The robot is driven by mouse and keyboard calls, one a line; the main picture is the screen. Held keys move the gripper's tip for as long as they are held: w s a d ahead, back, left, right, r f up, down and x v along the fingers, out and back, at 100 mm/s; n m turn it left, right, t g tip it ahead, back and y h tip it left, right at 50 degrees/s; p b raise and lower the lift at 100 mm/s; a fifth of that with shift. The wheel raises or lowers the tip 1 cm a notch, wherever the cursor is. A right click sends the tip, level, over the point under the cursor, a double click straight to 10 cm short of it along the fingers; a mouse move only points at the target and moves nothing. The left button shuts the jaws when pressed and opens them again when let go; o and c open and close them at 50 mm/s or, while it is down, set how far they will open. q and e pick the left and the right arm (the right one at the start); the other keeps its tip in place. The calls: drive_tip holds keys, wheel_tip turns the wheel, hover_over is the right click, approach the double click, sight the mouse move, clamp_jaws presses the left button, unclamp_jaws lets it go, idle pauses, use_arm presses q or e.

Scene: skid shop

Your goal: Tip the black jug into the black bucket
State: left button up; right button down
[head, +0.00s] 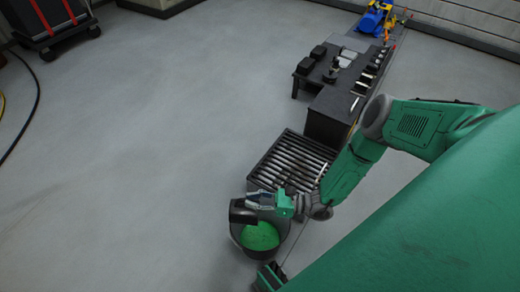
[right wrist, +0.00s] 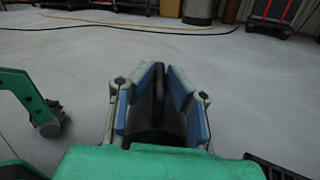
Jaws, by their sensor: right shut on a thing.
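The black jug (head: 242,212) is held over the left rim of the black bucket. It looks tilted, with its body toward the left in the head view. My right gripper (head: 270,201) is shut on it. In the right wrist view the jug (right wrist: 158,122) sits between the blue finger pads. The black bucket (head: 238,258) stands below the jug and gripper. A bright green surface (head: 261,235) shows inside it; I cannot tell what that is. The jug's mouth and any stream from it cannot be made out. My left gripper is not in view.
A slatted dark rack (head: 290,160) stands just behind the bucket. Beyond it is a black bench (head: 325,118) with several small items. A blue machine (head: 374,18) is at the far end. The floor to the left is clear, with a cable (head: 33,108) at its edge.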

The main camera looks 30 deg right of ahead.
sight(233, 205)
drive_tip(key=shift+w+a+f, duration=0.1)
drive_tip(key=shift+a+f, duration=0.05)
drive_tip(key=shift+f, duration=0.05)
drive_tip(key=shift+w+a+f+g+h, duration=0.25)
drive_tip(key=shift+w+a+g+h, duration=0.15)
drive_tip(key=shift+g+h, duration=0.15)
drive_tip(key=w+a+g+h, duration=0.1)
drive_tip(key=a, duration=0.1)
drive_tip(key=w+a+g+h, duration=0.1)
drive_tip(key=w+h, duration=0.1)
drive_tip(key=shift+a, duration=0.35)
drive_tip(key=w+a+r+g+h+p, duration=0.3)
drive_tip(key=w+a+p, duration=0.1)
drive_tip(key=p, duration=1)
drive_tip(key=w+a+f+g+h+b, duration=0.4)
drive_tip(key=a+f+g+h+b, duration=0.1)
drive_tip(key=b, duration=1.2)
drive_tip(key=shift+w+a+f+g+h, duration=0.4)
drive_tip(key=shift+a+f+h, duration=0.45)
drive_tip(key=shift+a+f, duration=0.75)
drive_tip(key=shift+d+f, duration=0.15)
drive_tip(key=shift+d, duration=0.1)
